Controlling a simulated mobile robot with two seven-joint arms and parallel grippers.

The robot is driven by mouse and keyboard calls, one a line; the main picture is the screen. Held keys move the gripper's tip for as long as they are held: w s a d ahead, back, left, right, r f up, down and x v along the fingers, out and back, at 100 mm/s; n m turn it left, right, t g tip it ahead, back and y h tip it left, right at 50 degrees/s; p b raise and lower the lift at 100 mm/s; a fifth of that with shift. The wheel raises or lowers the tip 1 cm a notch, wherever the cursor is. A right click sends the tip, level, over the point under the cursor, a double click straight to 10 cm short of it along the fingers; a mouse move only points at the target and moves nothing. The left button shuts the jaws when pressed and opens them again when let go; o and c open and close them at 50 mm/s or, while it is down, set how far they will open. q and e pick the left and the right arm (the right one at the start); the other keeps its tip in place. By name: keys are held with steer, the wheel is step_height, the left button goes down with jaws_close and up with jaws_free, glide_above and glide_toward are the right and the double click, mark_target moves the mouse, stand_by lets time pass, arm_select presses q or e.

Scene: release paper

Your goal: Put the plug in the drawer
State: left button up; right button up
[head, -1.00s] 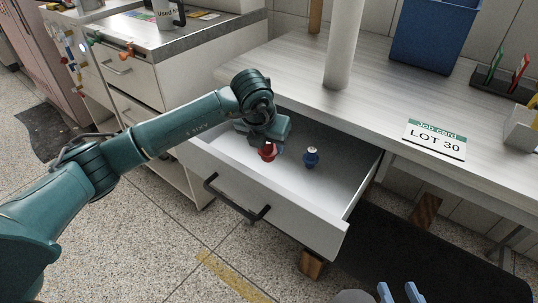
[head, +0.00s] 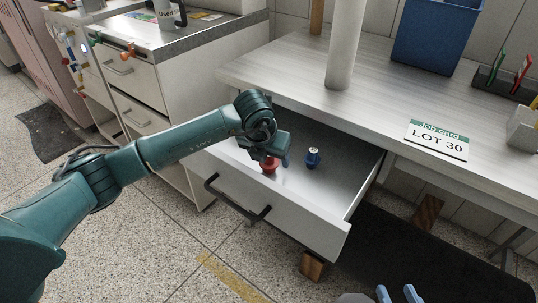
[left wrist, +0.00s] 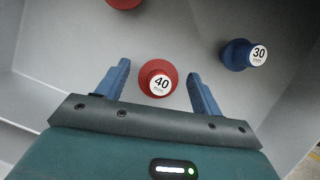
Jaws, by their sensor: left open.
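A red plug (head: 269,167) marked 40 mm stands on the floor of the open drawer (head: 290,215). In the left wrist view the red plug (left wrist: 158,78) sits between my left gripper's blue fingers (left wrist: 159,85), with a gap on each side. My left gripper (head: 278,155) is open and low inside the drawer; it partly hides the plug in the head view. A blue plug (head: 312,157) marked 30 mm stands to the right in the drawer, also in the left wrist view (left wrist: 241,55). My right gripper (head: 398,293) shows its two separated fingertips at the bottom edge.
Another red object (left wrist: 124,3) is cut off at the top of the left wrist view. The desk (head: 300,75) above the drawer holds a white roll (head: 345,45), a blue bin (head: 435,35) and a LOT 30 job card (head: 437,140).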

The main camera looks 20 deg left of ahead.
arm_select(q)
steer(key=shift+r, duration=0.2)
steer(key=shift+s+r, duration=0.1)
steer(key=shift+r, duration=0.25)
steer(key=p+v, duration=0.1)
steer(key=v, duration=1)
steer(key=shift+s, duration=0.15)
steer(key=shift+s, duration=0.1)
